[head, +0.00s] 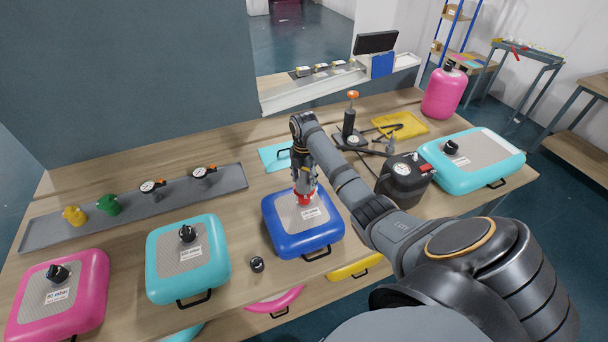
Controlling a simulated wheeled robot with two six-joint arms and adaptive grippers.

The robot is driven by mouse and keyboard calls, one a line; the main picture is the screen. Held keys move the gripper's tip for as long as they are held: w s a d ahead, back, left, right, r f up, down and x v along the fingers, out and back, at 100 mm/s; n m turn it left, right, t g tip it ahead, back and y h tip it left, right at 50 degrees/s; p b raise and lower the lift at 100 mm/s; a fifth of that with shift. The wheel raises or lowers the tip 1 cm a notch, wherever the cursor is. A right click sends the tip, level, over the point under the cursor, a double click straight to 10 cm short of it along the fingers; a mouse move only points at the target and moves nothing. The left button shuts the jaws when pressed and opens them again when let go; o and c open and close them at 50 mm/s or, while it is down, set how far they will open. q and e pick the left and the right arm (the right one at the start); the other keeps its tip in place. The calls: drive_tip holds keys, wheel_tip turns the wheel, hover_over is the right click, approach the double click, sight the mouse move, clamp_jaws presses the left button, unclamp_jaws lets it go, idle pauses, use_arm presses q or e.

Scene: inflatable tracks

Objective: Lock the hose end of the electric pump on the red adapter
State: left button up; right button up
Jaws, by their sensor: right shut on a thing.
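A red adapter (305,196) is on the top of the blue inflatable track (277,229), near its far edge. My right gripper (304,186) points down over it and is shut, apparently on the red adapter; its fingers hide most of the contact. The black electric pump (402,183) stands right of the blue track, behind my right arm. A dark hose (372,152) shows near the pump; its end is not clearly visible. My left gripper is not in view.
A grey tray (130,213) holds a yellow adapter (74,215), a green adapter (108,204) and two gauges. Teal tracks (211,270) (490,166) and a pink track (82,300) lie on the table.

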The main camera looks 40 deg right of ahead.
drive_tip(key=n, duration=0.4)
drive_tip(key=o, duration=1.3)
wheel_tip(320, 180, up, 8)
drive_tip(key=shift+f, duration=0.2)
